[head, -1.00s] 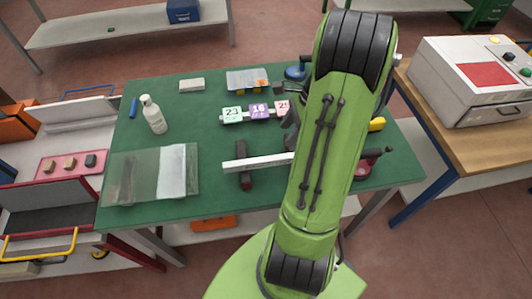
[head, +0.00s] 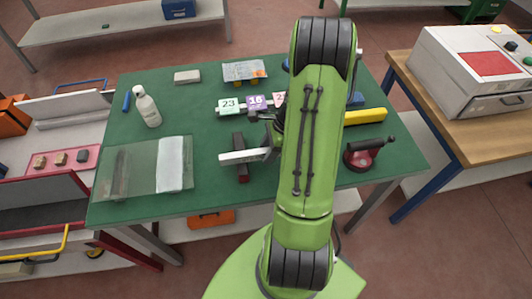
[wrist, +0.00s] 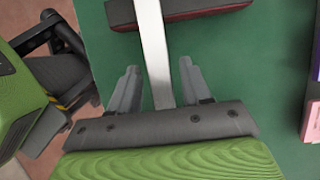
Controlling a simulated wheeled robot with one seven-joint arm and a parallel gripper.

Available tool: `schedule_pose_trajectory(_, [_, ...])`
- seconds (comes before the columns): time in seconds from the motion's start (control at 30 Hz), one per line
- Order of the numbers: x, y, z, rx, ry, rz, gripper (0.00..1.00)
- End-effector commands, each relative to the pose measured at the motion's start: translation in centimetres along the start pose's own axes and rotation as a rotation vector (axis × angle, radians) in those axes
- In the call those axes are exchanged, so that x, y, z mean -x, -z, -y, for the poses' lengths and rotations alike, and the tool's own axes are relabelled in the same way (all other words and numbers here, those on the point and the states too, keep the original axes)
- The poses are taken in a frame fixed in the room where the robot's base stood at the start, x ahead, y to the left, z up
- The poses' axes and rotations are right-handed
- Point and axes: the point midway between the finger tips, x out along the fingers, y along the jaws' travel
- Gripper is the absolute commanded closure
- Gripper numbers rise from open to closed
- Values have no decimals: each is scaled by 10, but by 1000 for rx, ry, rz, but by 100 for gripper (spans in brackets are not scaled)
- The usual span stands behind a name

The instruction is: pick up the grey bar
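The grey bar (head: 240,157) lies across a dark red and black block (head: 240,141) on the green table, in the middle of the head view. Its right end is hidden by my arm. In the wrist view the grey bar (wrist: 153,40) runs down between the two fingers of my gripper (wrist: 158,80). A gap shows on each side of the bar, so my gripper is open around it and not holding it. The dark red block (wrist: 195,8) shows at the top of the wrist view, beyond the fingertips.
The green table (head: 215,195) also holds a glass sheet (head: 142,168), a white bottle (head: 148,111), numbered cards (head: 229,105), a yellow bar (head: 365,116) and a red, black-handled tool (head: 363,154). A white machine (head: 470,70) stands on the wooden bench at right.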

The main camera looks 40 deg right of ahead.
Motion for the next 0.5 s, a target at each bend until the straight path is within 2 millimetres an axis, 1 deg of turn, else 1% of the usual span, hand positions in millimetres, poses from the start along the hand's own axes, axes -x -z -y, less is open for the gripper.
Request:
schedule_pose_trajectory(0.03, [0,0,0,0,0,0,61])
schedule_pose_trajectory(0.2, [0,0,0,0,0,0,87])
schedule_pose_trajectory(0.3, [0,0,0,0,0,0,100])
schedule_pose_trajectory(0.5, [1,0,0,1,1,1,100])
